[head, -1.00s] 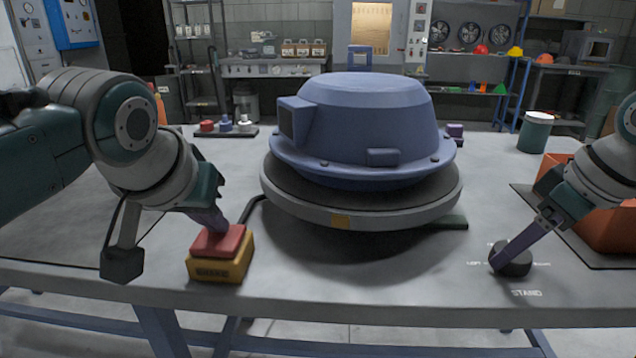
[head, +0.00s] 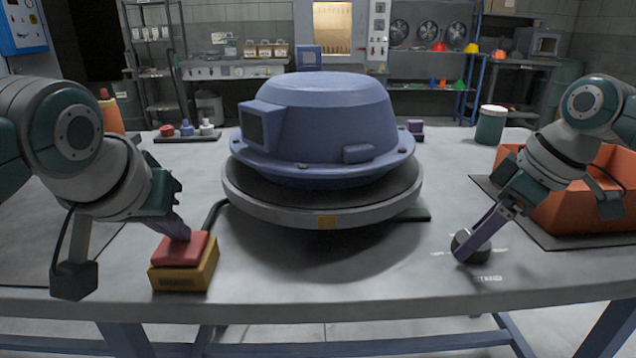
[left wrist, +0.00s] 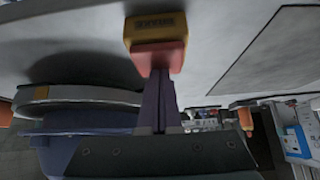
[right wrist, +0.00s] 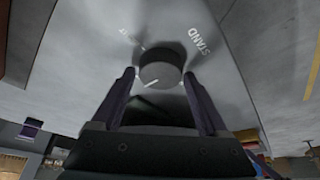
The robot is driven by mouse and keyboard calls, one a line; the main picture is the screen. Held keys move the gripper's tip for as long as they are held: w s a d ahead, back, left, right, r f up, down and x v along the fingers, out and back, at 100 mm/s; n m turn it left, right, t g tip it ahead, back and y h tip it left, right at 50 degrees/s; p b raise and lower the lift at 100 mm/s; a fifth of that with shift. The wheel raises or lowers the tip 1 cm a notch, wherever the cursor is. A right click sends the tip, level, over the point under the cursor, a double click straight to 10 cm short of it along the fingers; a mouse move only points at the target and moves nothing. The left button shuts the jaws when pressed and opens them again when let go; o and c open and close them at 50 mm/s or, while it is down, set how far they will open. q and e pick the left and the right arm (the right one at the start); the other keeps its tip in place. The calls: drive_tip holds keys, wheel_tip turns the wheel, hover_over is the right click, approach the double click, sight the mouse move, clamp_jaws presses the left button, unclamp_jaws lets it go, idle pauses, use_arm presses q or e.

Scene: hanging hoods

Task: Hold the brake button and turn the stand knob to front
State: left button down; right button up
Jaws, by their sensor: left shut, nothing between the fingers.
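The brake button is a red pad (head: 180,251) on a yellow box (head: 186,282) at the table's front left. My left gripper (head: 184,236) is shut and empty, its fingertips pressed on the red pad; this contact also shows in the left wrist view (left wrist: 158,75). The stand knob (head: 466,243) is a dark round dial beside the STAND lettering at front right. A white pointer line on the knob aims toward the lower left in the right wrist view.
A blue hood (head: 318,120) rests on a round grey turntable (head: 280,205) mid-table, between my arms. An orange bin (head: 590,205) stands behind my right arm, with a green canister (head: 491,125) beyond. Small coloured parts (head: 187,129) sit on a tray at the back left.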

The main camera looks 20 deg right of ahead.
use_arm(q)
drive_tip(key=shift+s+a+f, duration=0.15)
drive_tip(key=shift+f, duration=0.2)
use_arm(e)
drive_tip(key=shift+o, duration=1.3)
drive_tip(key=v, duration=1.2)
use_arm(q)
wheel_tip(320, 180, up, 8)
drive_tip(key=p, duration=0.7)
drive_tip(key=shift+f+p, duration=0.1)
drive_tip(key=shift+p, duration=0.3)
drive_tip(key=shift+f, duration=0.1)
use_arm(e)
wheel_tip(320, 180, up, 8)
drive_tip(key=shift+f, duration=0.25)
